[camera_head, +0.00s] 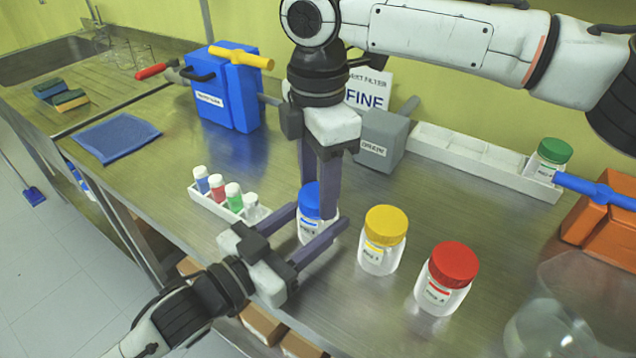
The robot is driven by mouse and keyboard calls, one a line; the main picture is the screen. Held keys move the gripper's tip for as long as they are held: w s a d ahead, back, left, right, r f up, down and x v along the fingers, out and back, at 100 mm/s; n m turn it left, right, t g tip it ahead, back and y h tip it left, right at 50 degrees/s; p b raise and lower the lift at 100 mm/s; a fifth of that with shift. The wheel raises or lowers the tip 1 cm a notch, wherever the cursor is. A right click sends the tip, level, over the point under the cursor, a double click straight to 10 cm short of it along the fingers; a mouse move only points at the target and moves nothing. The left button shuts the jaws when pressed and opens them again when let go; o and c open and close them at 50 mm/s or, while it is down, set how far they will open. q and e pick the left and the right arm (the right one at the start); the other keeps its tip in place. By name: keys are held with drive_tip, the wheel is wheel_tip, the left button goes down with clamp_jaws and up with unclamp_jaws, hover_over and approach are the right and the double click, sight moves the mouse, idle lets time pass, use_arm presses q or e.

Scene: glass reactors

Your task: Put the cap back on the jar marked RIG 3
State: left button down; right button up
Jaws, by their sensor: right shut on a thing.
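A white jar (307,233) with a blue label stands on the steel bench; its lettering is too small to read for sure. A blue cap (305,201) is at its mouth, and I cannot tell whether it is seated or just above. My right gripper (320,205) points straight down and is shut on the blue cap, one finger hiding its right side. My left gripper (322,217) reaches in low from the left. Its fingers lie on either side of the jar's body; whether they press on it is unclear.
A yellow-capped jar (382,242) and a red-capped jar (446,280) stand close to the right. A white rack (197,199) of small vials is left. A green-capped jar (550,160) stands in a long white tray (470,160) behind. A clear glass vessel (550,325) is front right.

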drive_tip(key=m, duration=0.8)
drive_tip(key=shift+m, duration=0.3)
drive_tip(key=m, duration=0.7)
drive_tip(key=shift+m, duration=0.3)
drive_tip(key=o, duration=1.3)
drive_tip(key=shift+c, duration=0.2)
wheel_tip(320, 180, up, 12)
